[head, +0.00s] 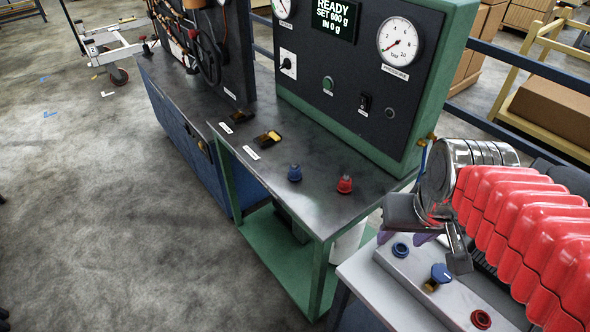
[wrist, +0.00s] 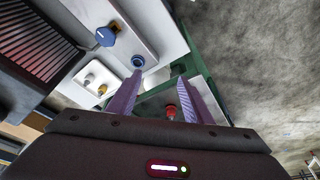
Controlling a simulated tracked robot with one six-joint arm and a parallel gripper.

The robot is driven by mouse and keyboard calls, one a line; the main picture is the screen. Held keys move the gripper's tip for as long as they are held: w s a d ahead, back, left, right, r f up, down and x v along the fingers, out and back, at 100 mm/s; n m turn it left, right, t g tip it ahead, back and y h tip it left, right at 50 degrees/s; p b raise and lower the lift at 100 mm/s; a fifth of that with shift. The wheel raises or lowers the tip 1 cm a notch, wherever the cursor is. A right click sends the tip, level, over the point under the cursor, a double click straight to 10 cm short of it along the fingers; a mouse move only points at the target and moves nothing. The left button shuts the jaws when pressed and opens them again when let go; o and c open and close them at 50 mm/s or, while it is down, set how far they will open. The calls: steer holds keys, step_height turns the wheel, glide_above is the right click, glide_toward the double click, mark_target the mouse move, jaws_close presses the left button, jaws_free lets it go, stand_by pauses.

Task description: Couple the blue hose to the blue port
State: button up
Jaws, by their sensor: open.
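The blue hose end (head: 294,173) is a blue fitting with a grey tip, upright on the dark bench top. The blue port (head: 400,249) is a small blue ring on the light grey block at the front right; it also shows in the wrist view (wrist: 138,61). My gripper (head: 405,239) points down beside the blue port, right of the blue hose end and apart from it. In the wrist view my gripper (wrist: 158,77) has its two purple fingers spread, with nothing held. The blue hose end cannot be made out in the wrist view.
A red hose end (head: 345,184) stands right of the blue one. A blue knob (head: 440,273) and a red port (head: 481,319) share the grey block. The gauge panel (head: 372,88) rises behind the bench. Two black-and-yellow pieces (head: 268,137) lie left.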

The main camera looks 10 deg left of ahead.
steer(key=w+a+f+n+g, duration=0.2)
steer(key=w+a+n, duration=0.1)
steer(key=w+a, duration=0.85)
steer(key=n+g, duration=0.2)
steer(key=n, duration=0.2)
glide_toward(295, 162)
steer(key=s+f, duration=0.1)
steer(key=f, duration=0.1)
steer(key=s+d+f, duration=0.1)
steer(key=f, duration=0.1)
steer(key=s+d+f, duration=0.1)
steer(key=f, duration=0.1)
steer(key=shift+s, duration=0.35)
steer(key=shift+w+a+r+t, duration=0.1)
steer(key=shift+w+a+t, duration=0.2)
steer(key=shift+w+a, duration=0.7)
steer(key=shift+n, duration=0.6)
steer(key=r, duration=0.1)
steer(key=w+r, duration=0.1)
steer(key=r, duration=0.2)
steer(key=shift+w+a, duration=0.35)
steer(key=shift+s+d, duration=0.15)
steer(key=shift+s, duration=0.15)
steer(key=shift+f, duration=0.2)
steer(key=shift+f, duration=4.4)
steer(key=shift+c, duration=0.7)
